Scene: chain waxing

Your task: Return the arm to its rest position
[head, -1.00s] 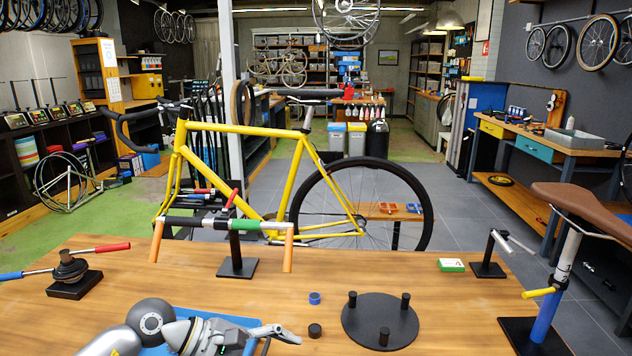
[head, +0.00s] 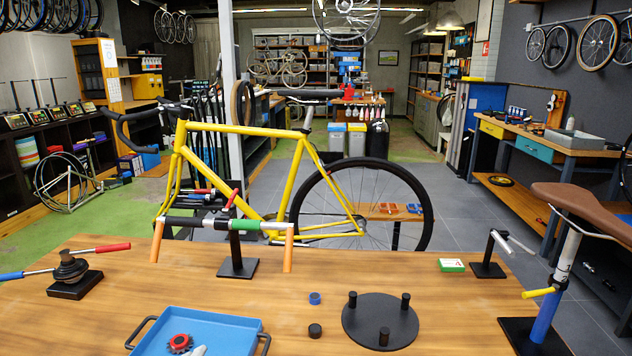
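Neither of my grippers is in the head view now. A blue tray (head: 236,330) with dark handles lies at the front of the wooden table (head: 400,270). In it are a red and dark toothed ring (head: 180,343) and a pale object (head: 199,351) cut off by the bottom edge.
On the table stand a black three-post disc (head: 380,321), a blue ring (head: 314,298), a black puck (head: 315,331), a green box (head: 451,265), a handlebar stand (head: 237,267) and a tool on a black base (head: 75,289). A saddle post (head: 549,305) stands at right. A yellow bicycle (head: 290,170) is behind.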

